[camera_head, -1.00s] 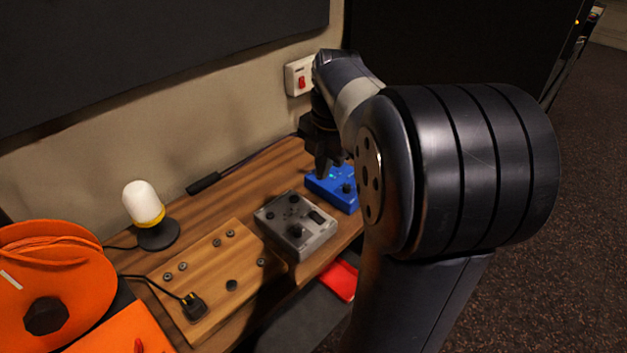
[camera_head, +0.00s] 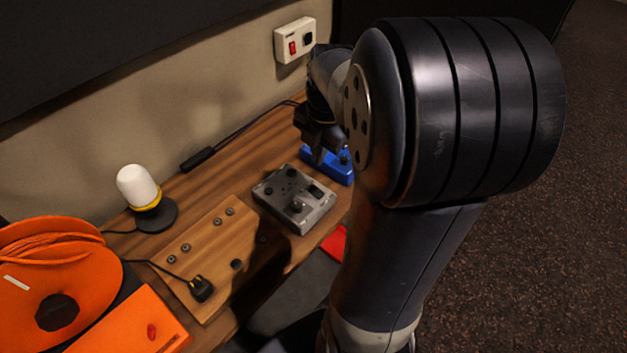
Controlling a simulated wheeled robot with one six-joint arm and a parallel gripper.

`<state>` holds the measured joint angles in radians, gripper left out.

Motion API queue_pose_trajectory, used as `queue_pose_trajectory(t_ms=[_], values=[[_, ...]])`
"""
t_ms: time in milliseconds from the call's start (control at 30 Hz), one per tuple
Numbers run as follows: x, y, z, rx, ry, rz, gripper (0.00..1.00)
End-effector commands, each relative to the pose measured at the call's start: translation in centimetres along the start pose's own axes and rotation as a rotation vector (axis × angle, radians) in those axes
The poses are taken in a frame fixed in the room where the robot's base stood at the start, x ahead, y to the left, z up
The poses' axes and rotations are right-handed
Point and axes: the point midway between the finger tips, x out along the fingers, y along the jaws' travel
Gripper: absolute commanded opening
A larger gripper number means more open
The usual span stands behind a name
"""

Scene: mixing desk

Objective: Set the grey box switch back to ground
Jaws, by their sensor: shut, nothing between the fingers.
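The grey box (camera_head: 293,199) sits on the wooden desk, right of the wooden board. It has several dark knobs on top and a dark switch (camera_head: 317,192) near its right edge. The switch's position is too small to tell. My gripper (camera_head: 318,155) is shut and empty, pointing down over the blue box (camera_head: 331,168), behind and to the right of the grey box. My gripper and arm hide part of the blue box. Whether the fingertips touch the blue box I cannot tell.
A wooden board (camera_head: 215,250) with a black plug (camera_head: 202,288) lies left of the grey box. A white lamp (camera_head: 139,187), an orange cable reel (camera_head: 95,262) and a wall socket with a red switch (camera_head: 293,47) are also in view. A red thing (camera_head: 335,241) shows below the desk edge.

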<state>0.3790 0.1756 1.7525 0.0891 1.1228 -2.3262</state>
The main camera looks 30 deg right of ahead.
Motion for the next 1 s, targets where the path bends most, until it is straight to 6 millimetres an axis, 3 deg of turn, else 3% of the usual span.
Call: queue_pose_trajectory(t_ms=[200,433,633,1000], values=[[5.0,-0.1,-0.1,-0.001,0.006,-0.006,0.00],[8.8,-0.1,-0.1,0.000,0.004,-0.003,0.00],[10.3,0.0,0.0,0.000,0.001,0.000,0.00],[10.7,0.0,0.0,0.000,0.000,0.000,0.00]])
